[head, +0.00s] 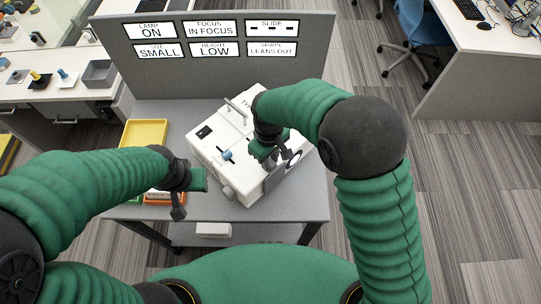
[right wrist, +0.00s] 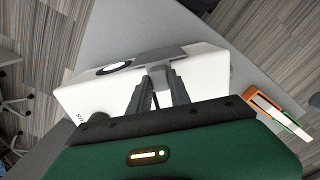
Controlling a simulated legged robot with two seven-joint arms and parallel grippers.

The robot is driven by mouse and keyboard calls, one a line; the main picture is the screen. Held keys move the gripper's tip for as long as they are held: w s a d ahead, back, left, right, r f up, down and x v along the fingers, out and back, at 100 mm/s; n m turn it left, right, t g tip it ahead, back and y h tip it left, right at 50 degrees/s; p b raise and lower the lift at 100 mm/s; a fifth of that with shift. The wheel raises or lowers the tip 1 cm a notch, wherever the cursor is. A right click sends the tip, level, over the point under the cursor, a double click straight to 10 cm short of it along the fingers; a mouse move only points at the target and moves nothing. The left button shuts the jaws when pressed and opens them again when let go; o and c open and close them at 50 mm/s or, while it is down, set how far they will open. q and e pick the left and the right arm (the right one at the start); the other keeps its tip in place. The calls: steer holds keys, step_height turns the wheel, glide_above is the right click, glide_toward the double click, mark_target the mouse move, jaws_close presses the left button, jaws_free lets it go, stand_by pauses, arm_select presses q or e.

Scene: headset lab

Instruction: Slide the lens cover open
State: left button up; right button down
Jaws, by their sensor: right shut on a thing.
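The white machine (head: 222,160) sits at an angle on the grey table, with a handle, a blue knob and a round lens (head: 293,158) on its front face. In the right wrist view the dark-ringed lens (right wrist: 115,67) is uncovered, and a grey lens cover (right wrist: 172,54) lies beside it on the same face. My right gripper (head: 271,162) is at that face; its fingertips (right wrist: 159,72) are shut at the cover's edge, and the exact contact is hard to see. My left gripper (head: 179,208) hangs left of the machine, apart from it; its finger gap is unclear.
A yellow tray (head: 145,133) is at the table's left, and an orange tray (head: 157,199) is partly behind my left gripper. A grey panel (head: 215,80) with several signs stands behind the machine. The table's front right corner (head: 312,205) is bare.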

steer(key=c, duration=1.5)
jaws_free()
steer(key=shift+a, duration=0.3)
steer(key=shift+o, duration=1.3)
steer(key=shift+w+d, duration=0.15)
steer(key=shift+d, duration=0.1)
steer(key=shift+o, duration=0.2)
steer(key=shift+d, duration=0.35)
steer(key=r, duration=0.2)
steer(key=r+b, duration=0.1)
steer(key=r, duration=0.4)
steer(key=shift+w+a+r, duration=0.15)
steer(key=shift+a+r, duration=0.1)
steer(key=shift+a, duration=0.1)
arm_select(q)
steer(key=shift+w+d+f+b, duration=0.1)
steer(key=shift+d+f+b, duration=0.15)
steer(key=shift+f, duration=0.2)
steer(key=shift+w+d+f+b, duration=0.1)
steer(key=shift+d+f+b, duration=0.1)
steer(key=shift+f, duration=0.25)
arm_select(e)
step_height(320, 180, up, 9)
steer(key=shift+d+r, duration=0.15)
steer(key=shift+d, duration=0.2)
arm_select(q)
steer(key=shift+s+a, duration=0.1)
steer(key=shift+a, duration=0.05)
arm_select(e)
steer(key=shift+a, duration=0.1)
